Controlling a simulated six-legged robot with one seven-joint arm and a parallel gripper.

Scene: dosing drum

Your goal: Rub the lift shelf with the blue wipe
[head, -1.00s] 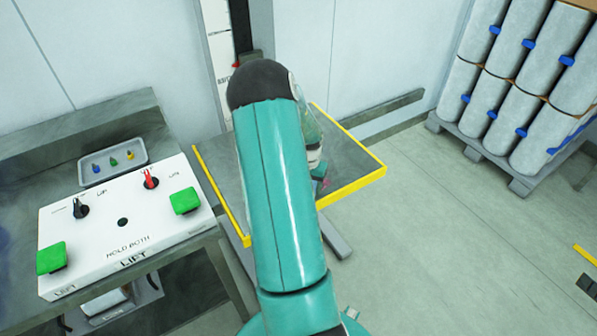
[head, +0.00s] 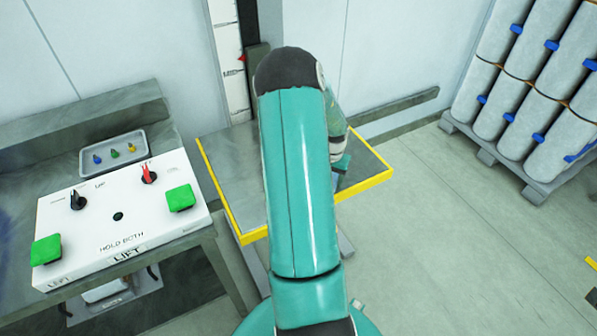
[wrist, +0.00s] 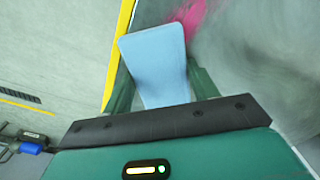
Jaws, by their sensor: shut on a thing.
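The lift shelf (head: 232,178) is a grey plate with yellow edges, right of the control box in the head view. In the wrist view its grey surface (wrist: 240,65) fills the right, with a yellow edge at left. My gripper (wrist: 160,82) is shut on the blue wipe (wrist: 156,58), a pale blue flat piece between the fingers. A magenta mark (wrist: 187,14) shows on the shelf just beyond the wipe. In the head view my arm covers the middle of the shelf and the wipe is hidden. Whether the wipe touches the shelf I cannot tell.
A white control box (head: 122,225) with green buttons and two switches stands on the bench at left. A small tray (head: 114,152) with coloured pieces lies behind it. The floor between is clear.

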